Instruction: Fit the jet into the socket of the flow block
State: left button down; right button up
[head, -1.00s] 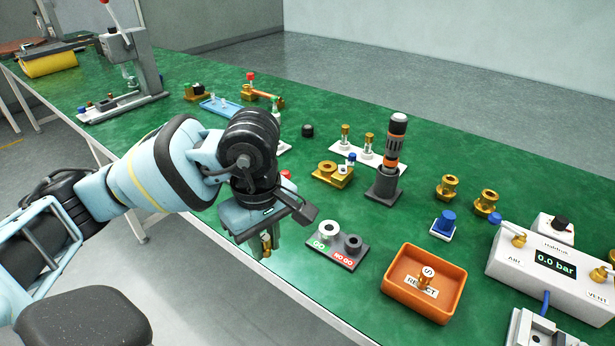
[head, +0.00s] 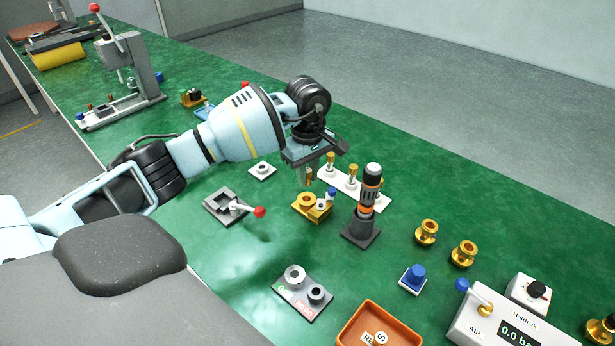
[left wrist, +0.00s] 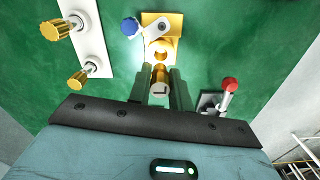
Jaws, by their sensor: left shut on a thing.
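The brass flow block (head: 312,212) with its blue knob stands on the green bench near the middle of the head view. It also shows at the top of the left wrist view (left wrist: 174,22). My left gripper (head: 304,178) is above the flow block, pointing down. It is shut on the brass jet (left wrist: 159,77), which sits between the two fingers in the left wrist view. The jet appears apart from the block, near its round socket opening (left wrist: 161,54) in that view; the exact height cannot be told. My right gripper is not in view.
A white rack (head: 369,196) with brass-topped pieces stands behind the block. A black and orange tool in a dark stand (head: 361,235) is close on the right. A grey fixture with a red-knobbed lever (head: 226,203) is on the left.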

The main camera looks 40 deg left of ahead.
aim_at(306, 204)
pick_arm(q)
jog(key=shift+s+a, duration=0.1)
jog(key=shift+s, duration=0.05)
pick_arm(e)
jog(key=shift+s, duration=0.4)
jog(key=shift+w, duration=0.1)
pick_arm(q)
jog(key=shift+f+b, duration=0.4)
jog(key=shift+f, duration=0.6)
jog(key=shift+f+b, duration=0.6)
jog(key=shift+f, duration=0.7)
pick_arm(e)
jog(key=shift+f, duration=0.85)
pick_arm(q)
jog(key=shift+f, duration=0.35)
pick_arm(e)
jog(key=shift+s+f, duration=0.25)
pick_arm(q)
jog(key=c, duration=1.2)
grip_release()
